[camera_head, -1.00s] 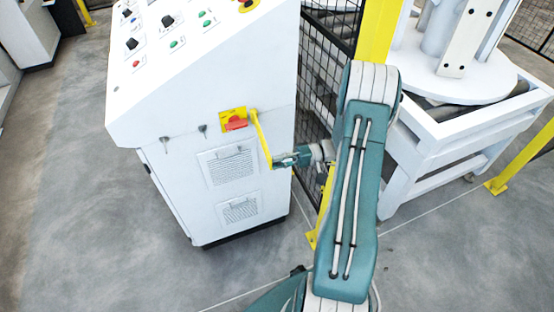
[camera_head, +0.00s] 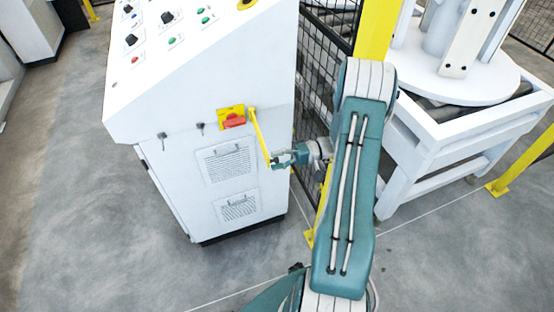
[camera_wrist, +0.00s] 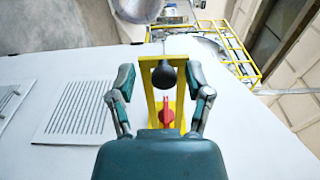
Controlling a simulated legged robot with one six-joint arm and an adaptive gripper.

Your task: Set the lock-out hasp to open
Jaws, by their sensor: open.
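The lock-out hasp shows as a yellow bar (camera_head: 259,135) that stands out from the front of a white control cabinet, slanting down and to the right from beside a red switch (camera_head: 234,121) on a yellow plate. In the wrist view the hasp (camera_wrist: 152,98) is a yellow frame with a black ball knob (camera_wrist: 164,74) at its near end, and the red switch (camera_wrist: 166,113) shows through it. My gripper (camera_head: 275,161) is at the bar's lower end. In the wrist view my gripper (camera_wrist: 163,82) is open, with one finger on each side of the knob, apart from it.
The white cabinet (camera_head: 185,185) carries vents, two keys and a sloped button panel. A black mesh fence with a yellow post (camera_head: 376,35) stands close on the right, with a white turntable machine (camera_head: 450,100) beyond. Grey floor is free in front and at left.

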